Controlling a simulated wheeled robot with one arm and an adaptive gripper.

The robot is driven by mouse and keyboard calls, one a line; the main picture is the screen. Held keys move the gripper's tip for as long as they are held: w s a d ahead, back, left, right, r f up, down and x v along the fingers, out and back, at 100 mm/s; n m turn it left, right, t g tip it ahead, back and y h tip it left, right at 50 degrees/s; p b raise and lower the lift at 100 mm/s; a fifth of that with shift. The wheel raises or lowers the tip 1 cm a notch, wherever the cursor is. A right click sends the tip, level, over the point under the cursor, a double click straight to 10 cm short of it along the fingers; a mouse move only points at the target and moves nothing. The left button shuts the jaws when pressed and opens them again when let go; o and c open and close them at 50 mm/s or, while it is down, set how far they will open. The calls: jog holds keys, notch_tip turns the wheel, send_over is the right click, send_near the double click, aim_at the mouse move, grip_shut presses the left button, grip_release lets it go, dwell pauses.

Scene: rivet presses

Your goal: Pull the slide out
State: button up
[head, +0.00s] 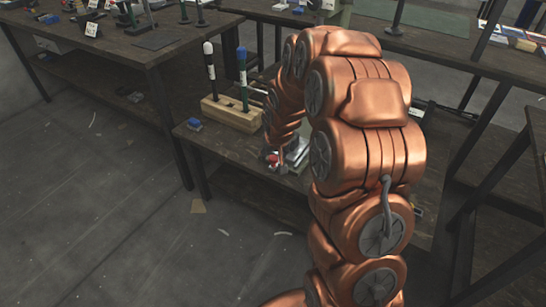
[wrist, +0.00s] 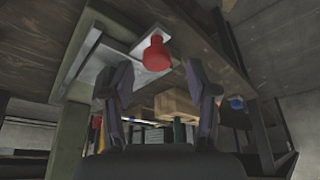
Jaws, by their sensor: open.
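A red knob (wrist: 156,54) sits at the end of a pale grey metal slide (wrist: 98,72) in the wrist view. My gripper (wrist: 159,72) is open, its two dark fingers on either side of the view and pointing toward the knob. The knob appears centred between the fingertips, with gaps on both sides; I cannot tell whether it is in depth between them. In the head view the red knob (head: 272,158) shows small at the front edge of the low bench, beside grey metal (head: 298,150). My arm hides much of that area.
A wooden block (head: 230,116) holding upright black and blue-topped tools stands on the bench behind my wrist. A small blue item (head: 194,125) lies at the bench's left corner. A larger table (head: 130,45) stands back left. The floor at left is mostly clear, with scraps.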

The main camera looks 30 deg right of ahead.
jog(key=d+v, duration=0.1)
jog(key=v, duration=0.8)
jog(key=shift+a+r, duration=0.2)
jog(key=shift+a, duration=0.3)
jog(key=shift+s, duration=0.1)
jog(key=s+a+r+n+g, duration=0.15)
jog(key=s+a, duration=0.25)
jog(key=s, duration=0.7)
jog(key=s+a+r+g+y, duration=0.1)
jog(key=s+a+r+g, duration=0.3)
jog(key=s, duration=0.7)
jog(key=s+a+f+n+g, duration=0.15)
jog(key=s+a, duration=0.35)
jog(key=s, duration=0.7)
jog(key=s+p+v, duration=0.2)
jog(key=p+v, duration=1)
jog(key=s+r+p+v, duration=0.1)
jog(key=s+p+v, duration=0.2)
jog(key=p+v, duration=0.8)
notch_tip(320, 180, up, 2)
jog(key=shift+s+d+r+t+p, duration=0.1)
jog(key=shift+s+d+t+p, duration=0.1)
jog(key=shift+s+t+p, duration=0.2)
jog(key=shift+d, duration=0.1)
